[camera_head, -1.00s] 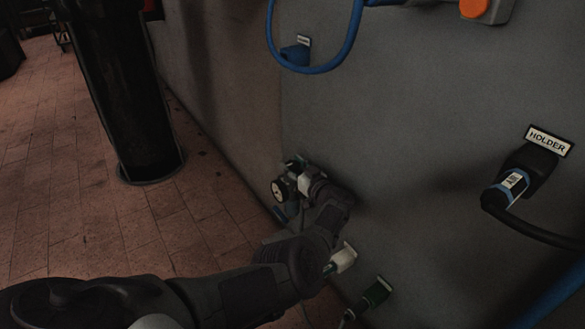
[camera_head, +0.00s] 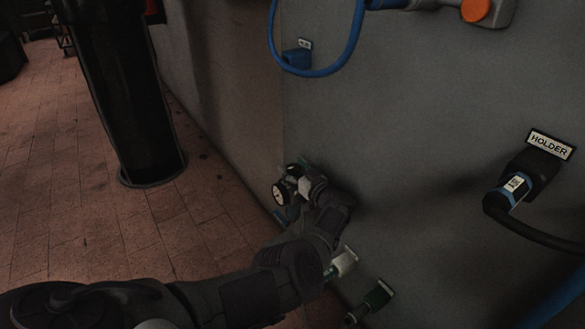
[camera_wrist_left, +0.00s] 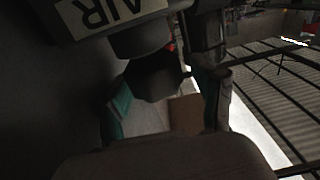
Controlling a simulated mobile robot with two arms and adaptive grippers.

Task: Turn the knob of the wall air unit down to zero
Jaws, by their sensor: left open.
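The wall air unit (camera_head: 280,193), with a round white-faced gauge, is low on the grey wall in the head view. My left gripper (camera_head: 303,185) is at this unit and hides much of it. In the left wrist view, a plate reading "AIR" is at the top, with the dark knob (camera_wrist_left: 152,80) below it. My open left gripper (camera_wrist_left: 168,95) has one teal-edged finger on each side of the knob. I cannot tell whether either finger touches it. The knob's setting and the gauge reading are too small or dark to read. My right gripper is not in view.
A holder with a black-and-blue plug (camera_head: 512,190) is on the wall at right. A blue hose (camera_head: 350,45) hangs above. A black column (camera_head: 125,100) stands on the tiled floor at left.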

